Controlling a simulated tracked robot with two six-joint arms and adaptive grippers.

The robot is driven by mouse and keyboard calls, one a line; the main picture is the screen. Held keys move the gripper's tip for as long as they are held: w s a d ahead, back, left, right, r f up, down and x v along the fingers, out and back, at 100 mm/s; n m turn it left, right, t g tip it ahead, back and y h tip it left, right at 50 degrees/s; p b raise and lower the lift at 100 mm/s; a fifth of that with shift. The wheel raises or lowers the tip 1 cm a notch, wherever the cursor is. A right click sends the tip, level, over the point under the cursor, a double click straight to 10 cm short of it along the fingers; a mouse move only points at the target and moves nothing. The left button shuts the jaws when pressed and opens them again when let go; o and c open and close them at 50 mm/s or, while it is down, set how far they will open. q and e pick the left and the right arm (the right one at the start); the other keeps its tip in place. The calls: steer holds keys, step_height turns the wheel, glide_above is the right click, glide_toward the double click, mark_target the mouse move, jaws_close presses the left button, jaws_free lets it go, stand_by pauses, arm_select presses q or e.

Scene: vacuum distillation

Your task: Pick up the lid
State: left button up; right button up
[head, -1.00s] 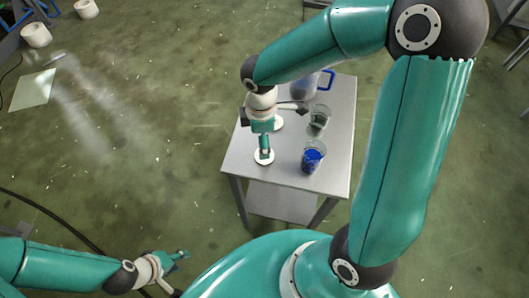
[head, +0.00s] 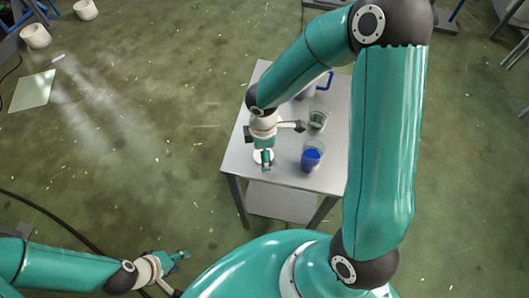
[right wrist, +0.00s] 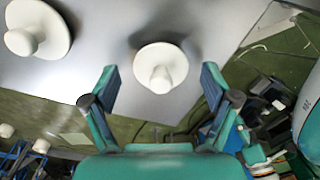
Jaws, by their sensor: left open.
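A white round lid (head: 258,157) with a knob lies near the left front edge of the grey table (head: 240,165). The right wrist view shows the lid (right wrist: 160,66) ahead, between the finger lines and apart from both fingers. My right gripper (right wrist: 161,82) is open and empty. In the head view my right gripper (head: 267,160) is over this lid and covers part of it. A second white knobbed lid (right wrist: 38,28) is at the upper left of the right wrist view. My left gripper (head: 183,256) is open and empty, low over the floor, away from the table.
A glass with blue contents (head: 312,156) and a clear glass (head: 318,118) stand on the table to the right of my right gripper. A blue-handled vessel (head: 310,88) is farther back, partly hidden by my arm.

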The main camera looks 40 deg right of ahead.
steer(key=c, duration=0.8)
steer(key=shift+r, duration=0.1)
